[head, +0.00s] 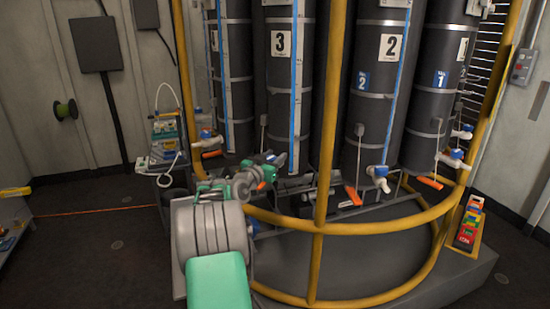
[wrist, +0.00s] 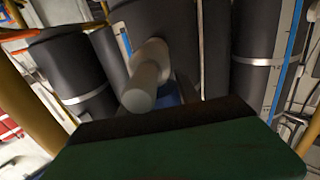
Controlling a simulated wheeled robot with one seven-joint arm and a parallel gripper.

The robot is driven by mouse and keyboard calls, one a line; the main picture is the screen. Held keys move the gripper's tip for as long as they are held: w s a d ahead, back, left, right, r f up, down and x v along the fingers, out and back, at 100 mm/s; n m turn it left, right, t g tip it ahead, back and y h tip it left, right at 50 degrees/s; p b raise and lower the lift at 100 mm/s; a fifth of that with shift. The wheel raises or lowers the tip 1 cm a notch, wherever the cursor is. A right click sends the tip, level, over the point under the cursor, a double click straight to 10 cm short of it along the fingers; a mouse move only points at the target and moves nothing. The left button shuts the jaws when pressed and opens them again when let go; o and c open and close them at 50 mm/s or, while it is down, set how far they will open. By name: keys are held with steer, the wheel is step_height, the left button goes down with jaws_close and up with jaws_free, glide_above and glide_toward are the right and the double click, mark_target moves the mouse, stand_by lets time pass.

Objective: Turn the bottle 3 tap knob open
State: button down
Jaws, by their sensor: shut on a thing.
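Bottle 3 (head: 279,75) is a tall dark cylinder with a white "3" label and a blue stripe, behind the yellow rail. My gripper (head: 268,165) is at its lower front, jaws shut on the tap knob, which is mostly hidden. The white tap spout (wrist: 142,88) fills the middle of the wrist view and points toward the camera. A bit of the blue knob (wrist: 168,100) shows just behind it, above the dark and green edge of my gripper. The knob's angle cannot be told.
Bottle 2 (head: 382,90) stands to the right, with its white and blue tap (head: 379,175) and an orange handle below. The yellow rail (head: 318,228) curves in front of the bottles. A rack of coloured items (head: 165,140) stands left; open floor lies at front left.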

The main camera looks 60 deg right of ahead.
steer(key=n+t+b, duration=0.1)
steer(key=n+t, duration=0.1)
steer(key=t, duration=0.1)
steer(key=shift+w, duration=0.1)
steer(key=shift+w+n+t, duration=0.25)
steer(key=shift+n+t, duration=0.15)
steer(key=shift+t, duration=0.3)
steer(key=c, duration=0.9)
jaws_free()
steer(key=shift+o, duration=0.2)
steer(key=shift+a, duration=0.15)
steer(key=b+v, duration=0.1)
steer(key=v, duration=0.6)
steer(key=shift+a, duration=0.3)
steer(key=shift+s+r, duration=0.1)
